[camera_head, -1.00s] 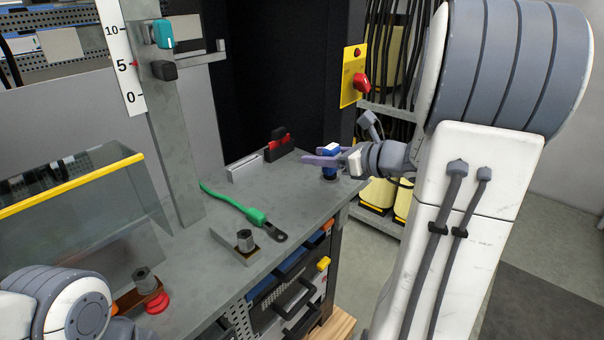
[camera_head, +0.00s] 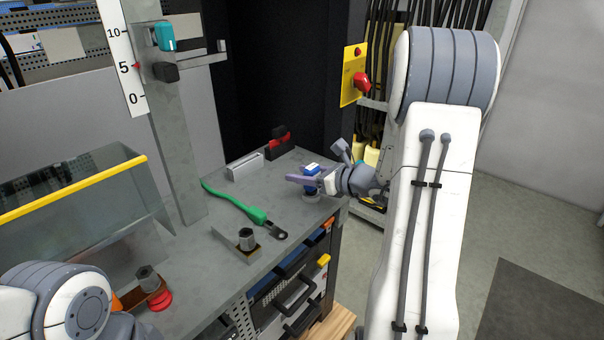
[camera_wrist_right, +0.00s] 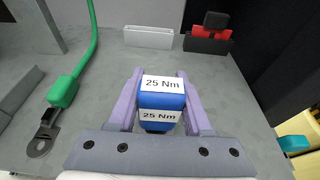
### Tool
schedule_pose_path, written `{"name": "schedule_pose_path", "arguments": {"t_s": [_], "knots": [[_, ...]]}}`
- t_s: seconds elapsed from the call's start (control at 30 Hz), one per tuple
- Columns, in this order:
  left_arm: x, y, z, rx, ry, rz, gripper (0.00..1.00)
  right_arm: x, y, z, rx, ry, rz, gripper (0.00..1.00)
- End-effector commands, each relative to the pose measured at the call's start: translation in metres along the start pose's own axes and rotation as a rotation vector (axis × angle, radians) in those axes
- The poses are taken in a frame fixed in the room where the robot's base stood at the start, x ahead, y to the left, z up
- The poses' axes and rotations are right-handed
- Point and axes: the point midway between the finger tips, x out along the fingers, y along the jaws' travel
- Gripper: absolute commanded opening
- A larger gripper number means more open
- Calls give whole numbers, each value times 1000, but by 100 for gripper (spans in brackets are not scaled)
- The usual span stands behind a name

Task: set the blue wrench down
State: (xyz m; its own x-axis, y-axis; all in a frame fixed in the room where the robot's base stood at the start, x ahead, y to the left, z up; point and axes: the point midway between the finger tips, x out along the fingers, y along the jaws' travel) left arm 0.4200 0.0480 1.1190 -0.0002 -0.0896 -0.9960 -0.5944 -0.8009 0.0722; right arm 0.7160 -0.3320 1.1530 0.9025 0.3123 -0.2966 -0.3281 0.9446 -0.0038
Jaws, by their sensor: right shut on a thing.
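The blue wrench (camera_head: 311,169) shows as a blue block with white labels. In the right wrist view its block (camera_wrist_right: 162,100) reads "25 Nm" and sits between the purple fingers. My right gripper (camera_head: 302,180) is shut on it over the far right part of the grey workbench (camera_head: 215,270). A grey round part (camera_head: 312,197) shows right below the block; I cannot tell whether it touches the bench top. The rest of the wrench is hidden. My left arm shows at the lower left, but its gripper is out of view.
A green-handled wrench (camera_head: 240,208) lies left of the gripper, near a bolt on a plate (camera_head: 240,240). A white block (camera_head: 245,167) and a red-and-black holder (camera_head: 279,146) stand behind. A red round part (camera_head: 160,301) sits at the front left. The bench's right edge is close.

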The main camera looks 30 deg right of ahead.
Motion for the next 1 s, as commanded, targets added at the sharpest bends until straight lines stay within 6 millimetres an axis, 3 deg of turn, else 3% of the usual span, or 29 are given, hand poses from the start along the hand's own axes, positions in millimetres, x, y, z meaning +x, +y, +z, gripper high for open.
{"name": "schedule_pose_path", "arguments": {"t_s": [0.07, 0.1, 0.17, 0.6, 1.0], "knots": [[4, 0, 0, 0, 0, 0, 50, 1, 0, -3, -1, -1, 0, 0], [4, 0, 0, 0, 0, 0, 50, 1, 0, -3, 0, 0, 0, 57], [3, 0, 0, 0, 0, 0, 50, 1, 0, -2, 0, 0, 0, 80], [0, 0, 0, 0, 0, 0, 50, -4, -1, 1, 0, -1, -2, 80], [19, -1, 1, 0, 0, 0, 50, -85, -2, -1, -2, -1, -8, 80]]}}
